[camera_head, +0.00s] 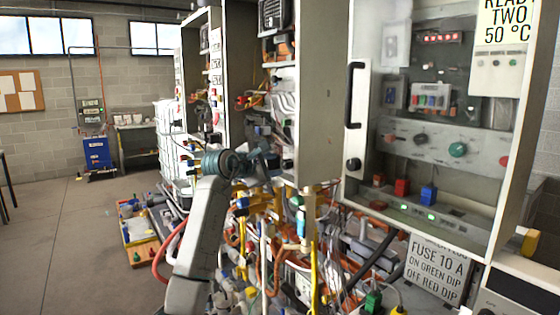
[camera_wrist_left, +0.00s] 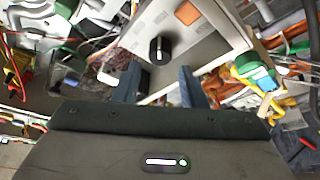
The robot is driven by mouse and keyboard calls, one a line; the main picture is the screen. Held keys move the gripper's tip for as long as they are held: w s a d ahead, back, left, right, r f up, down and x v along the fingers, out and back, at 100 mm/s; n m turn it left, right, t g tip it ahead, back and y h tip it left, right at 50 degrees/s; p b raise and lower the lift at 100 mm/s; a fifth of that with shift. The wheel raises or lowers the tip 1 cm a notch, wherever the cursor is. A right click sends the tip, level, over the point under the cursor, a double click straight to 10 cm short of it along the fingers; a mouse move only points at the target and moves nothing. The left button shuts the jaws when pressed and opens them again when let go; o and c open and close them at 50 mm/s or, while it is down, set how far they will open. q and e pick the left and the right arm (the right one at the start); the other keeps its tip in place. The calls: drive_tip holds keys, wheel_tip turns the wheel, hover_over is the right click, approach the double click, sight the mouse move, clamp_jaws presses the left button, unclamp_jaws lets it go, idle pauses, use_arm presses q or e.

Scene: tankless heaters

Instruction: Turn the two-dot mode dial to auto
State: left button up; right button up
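My left gripper (camera_head: 270,160) is in front of the middle cabinet in the head view. In the left wrist view its two blue fingers (camera_wrist_left: 158,80) stand apart, with nothing held between them. A black round dial (camera_wrist_left: 160,50) with a pale pointer mark sits on a grey panel just beyond the fingertips, roughly centred between them. I cannot make out two dots, so I cannot tell whether it is the two-dot mode dial. A small black knob (camera_head: 288,163) shows right of the gripper in the head view. My right gripper is not in view.
The right cabinet has a black door handle (camera_head: 353,95), a black knob (camera_head: 353,164) and a green dial (camera_head: 457,149). Cables and pipes crowd the space below the cabinets. An orange lit switch (camera_wrist_left: 187,12) is above the black dial. Open floor lies left.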

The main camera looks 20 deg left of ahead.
sight(283, 165)
use_arm(q)
drive_tip(key=shift+p+x, duration=0.45)
drive_tip(key=shift+x, duration=1.55)
drive_tip(key=c, duration=0.7)
drive_tip(key=n+p, duration=0.1)
drive_tip(key=n+g+p, duration=0.1)
drive_tip(key=shift+a+r+n+h, duration=0.1)
drive_tip(key=shift+r+n+h, duration=0.2)
drive_tip(key=shift+h, duration=0.1)
drive_tip(key=n+g+h+p, duration=0.1)
drive_tip(key=n+p, duration=0.1)
drive_tip(key=shift+w+a+n+g, duration=0.1)
drive_tip(key=shift+n+g, duration=0.2)
drive_tip(key=shift+f+n+g+h+p, duration=0.15)
drive_tip(key=shift+n+g+h+p, duration=0.25)
drive_tip(key=shift+n+p, duration=0.1)
